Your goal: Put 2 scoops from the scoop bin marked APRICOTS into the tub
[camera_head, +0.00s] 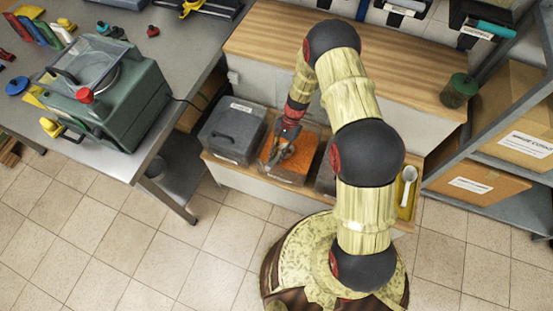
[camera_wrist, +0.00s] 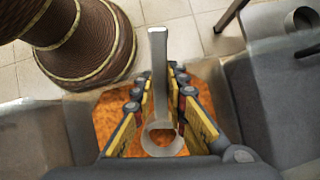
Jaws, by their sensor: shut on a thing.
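An open clear-walled bin (camera_head: 303,178) of orange contents (camera_head: 291,160) stands on the low wooden shelf. My gripper (camera_head: 283,140) reaches down into it. In the wrist view my gripper (camera_wrist: 161,85) is shut on a grey scoop (camera_wrist: 158,45), with a straight handle and a rounded end between the yellow-padded fingers. Orange contents (camera_wrist: 107,128) show around the fingers; whether the scoop holds any cannot be told. The name on this bin cannot be read. I cannot pick out the tub for certain.
A dark lidded bin (camera_head: 232,130) stands close on the left; it also shows in the wrist view (camera_wrist: 275,95). A white spoon (camera_head: 408,185) lies in a yellow tray right of my arm. A green jar (camera_head: 459,91) stands on the counter. A green machine (camera_head: 110,95) is on the left table.

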